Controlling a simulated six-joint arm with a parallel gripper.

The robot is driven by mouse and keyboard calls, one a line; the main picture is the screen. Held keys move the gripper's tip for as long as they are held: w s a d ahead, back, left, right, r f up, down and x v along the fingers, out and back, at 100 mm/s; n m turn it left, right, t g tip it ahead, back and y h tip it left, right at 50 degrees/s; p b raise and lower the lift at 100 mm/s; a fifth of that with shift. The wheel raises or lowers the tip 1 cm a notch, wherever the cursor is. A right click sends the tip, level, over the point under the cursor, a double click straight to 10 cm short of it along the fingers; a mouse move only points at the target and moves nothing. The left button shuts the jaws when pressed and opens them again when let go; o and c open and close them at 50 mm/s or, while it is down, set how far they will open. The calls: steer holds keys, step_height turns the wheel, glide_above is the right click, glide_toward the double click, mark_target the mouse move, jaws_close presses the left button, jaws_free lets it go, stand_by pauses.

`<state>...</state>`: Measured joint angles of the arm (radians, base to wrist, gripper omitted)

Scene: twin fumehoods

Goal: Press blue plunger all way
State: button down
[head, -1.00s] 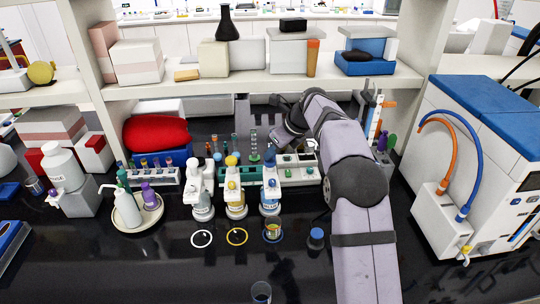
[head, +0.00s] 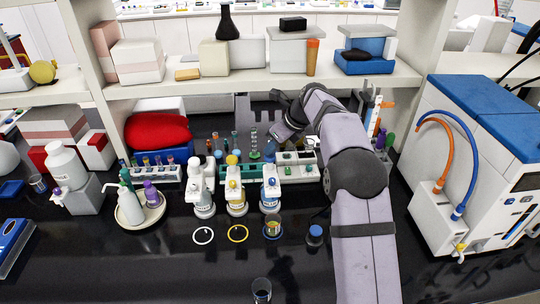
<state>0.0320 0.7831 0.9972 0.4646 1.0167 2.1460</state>
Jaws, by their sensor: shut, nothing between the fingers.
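Three white pump bottles stand in a row on the black bench. The right one has a blue plunger (head: 269,150) on top and a blue-banded bottle (head: 270,193) below. My gripper (head: 275,138) is shut and empty, just above and beside the blue plunger. The view is too small to tell whether it touches the plunger or how far the plunger is down. A small vessel (head: 272,226) with yellowish contents stands on the blue ring in front of this bottle.
The yellow-topped bottle (head: 235,193) and white-topped bottle (head: 203,195) stand close on the left. A blue-capped vial (head: 315,235) and clear cup (head: 261,290) stand in front. Racks crowd behind, below the shelf (head: 200,88). The front bench is mostly clear.

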steer(key=shift+f, duration=1.2)
step_height(320, 180, up, 4)
steer(key=p, duration=0.5)
steer(key=shift+r, duration=0.2)
steer(key=shift+f, duration=0.15)
stand_by(0.4)
steer(key=shift+f, duration=0.6)
